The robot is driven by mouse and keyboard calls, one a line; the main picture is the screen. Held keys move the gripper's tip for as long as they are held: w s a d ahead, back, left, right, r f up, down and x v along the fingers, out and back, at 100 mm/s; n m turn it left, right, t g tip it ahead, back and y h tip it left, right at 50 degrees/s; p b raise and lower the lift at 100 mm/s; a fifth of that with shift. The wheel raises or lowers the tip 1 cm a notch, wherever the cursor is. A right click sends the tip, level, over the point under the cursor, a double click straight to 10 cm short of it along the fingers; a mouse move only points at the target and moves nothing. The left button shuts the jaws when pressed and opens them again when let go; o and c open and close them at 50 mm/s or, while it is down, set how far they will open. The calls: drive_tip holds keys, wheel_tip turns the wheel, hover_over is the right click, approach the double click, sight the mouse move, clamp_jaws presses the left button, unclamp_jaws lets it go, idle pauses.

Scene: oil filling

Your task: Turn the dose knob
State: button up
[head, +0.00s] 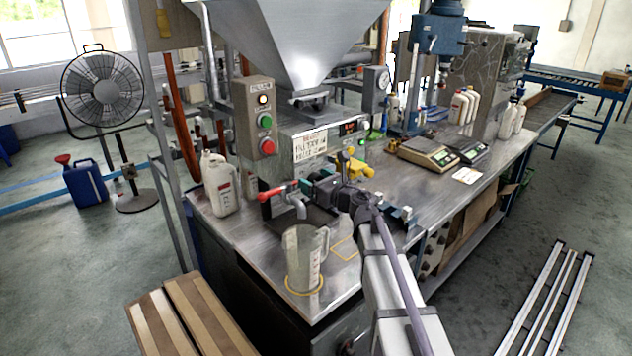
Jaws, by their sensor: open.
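A yellow knob-like part (355,168) shows on the front of the filling machine, just beyond my arm; I take it as the dose knob, though its shape is small and partly covered. My gripper (308,187) is at the machine's front, left of and nearer than the yellow part, close to the nozzle (298,206) and its red-handled valve (272,193). The jaws are open, and I see nothing held. Whether a finger touches the valve cannot be told. A clear measuring jug (303,258) stands upright on a yellow ring mark below the gripper.
The steel bench (248,247) holds a white jerrycan (219,183) at left and scales (427,152) at right. A control box (255,117) and a hopper (295,40) rise behind. Wooden slats (190,318) lie in front.

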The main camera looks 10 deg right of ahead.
drive_tip(key=shift+c, duration=0.4)
drive_tip(key=c, duration=0.8)
drive_tip(key=shift+d+m, duration=0.15)
drive_tip(key=shift+m, duration=2.65)
drive_tip(key=o, duration=0.9)
